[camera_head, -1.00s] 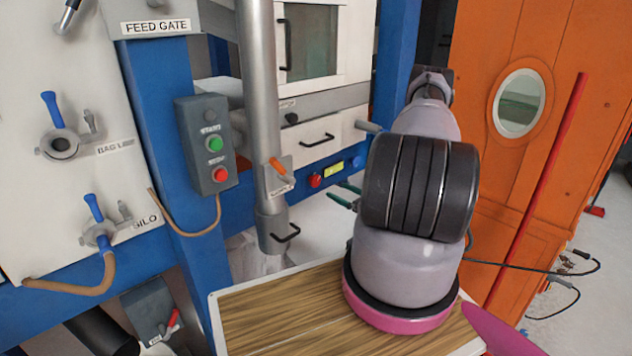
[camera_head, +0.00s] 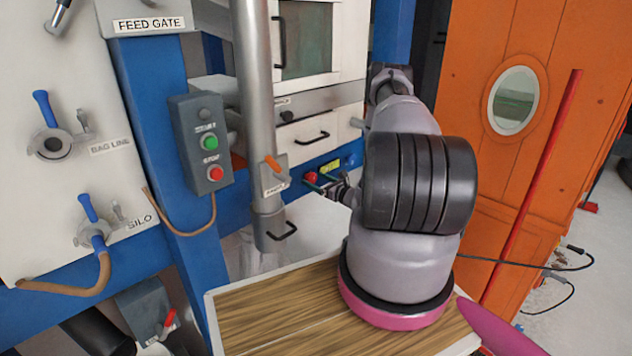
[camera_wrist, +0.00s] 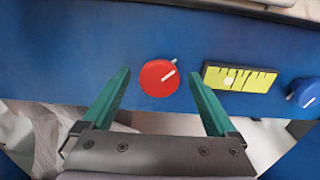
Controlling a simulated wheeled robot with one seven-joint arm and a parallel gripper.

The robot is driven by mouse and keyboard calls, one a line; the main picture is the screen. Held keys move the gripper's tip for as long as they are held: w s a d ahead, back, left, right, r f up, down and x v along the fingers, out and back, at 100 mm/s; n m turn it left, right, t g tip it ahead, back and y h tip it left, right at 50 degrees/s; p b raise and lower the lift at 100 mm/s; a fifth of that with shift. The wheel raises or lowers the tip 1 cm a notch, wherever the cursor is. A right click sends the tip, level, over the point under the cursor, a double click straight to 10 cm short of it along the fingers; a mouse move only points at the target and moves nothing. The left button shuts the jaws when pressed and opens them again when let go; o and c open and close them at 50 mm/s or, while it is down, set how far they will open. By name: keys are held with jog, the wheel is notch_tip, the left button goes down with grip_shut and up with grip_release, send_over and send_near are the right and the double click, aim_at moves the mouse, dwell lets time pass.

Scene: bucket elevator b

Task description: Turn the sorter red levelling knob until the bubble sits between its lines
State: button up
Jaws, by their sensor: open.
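The red levelling knob (camera_wrist: 159,78) is on the blue panel in the wrist view, with a white pointer line slanting up to the right. It also shows in the head view (camera_head: 310,178). Right of it is the yellow-green level vial (camera_wrist: 238,77) with dark lines; its pale bubble (camera_wrist: 228,81) is left of the vial's middle. Exactly how it sits against the lines is too small to tell. My gripper (camera_wrist: 160,82) is open, its green fingers on either side of the red knob with gaps, apparently not touching it. In the head view my arm partly hides the gripper.
A blue knob (camera_wrist: 305,92) sits right of the vial. In the head view, a grey pipe (camera_head: 254,110) with an orange handle stands left of the panel. A control box (camera_head: 203,143) with green and red buttons is further left. An orange cabinet (camera_head: 530,150) stands right.

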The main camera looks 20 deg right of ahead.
jog(key=c, duration=1.3)
jog(key=shift+c, duration=0.2)
jog(key=shift+m, duration=0.3)
jog(key=m, duration=0.6)
jog(key=shift+d+f, duration=0.1)
jog(key=shift+d, duration=0.05)
jog(key=m, duration=0.4)
jog(key=shift+f+m, duration=0.15)
jog(key=shift+m, duration=1.85)
jog(key=shift+d, duration=0.1)
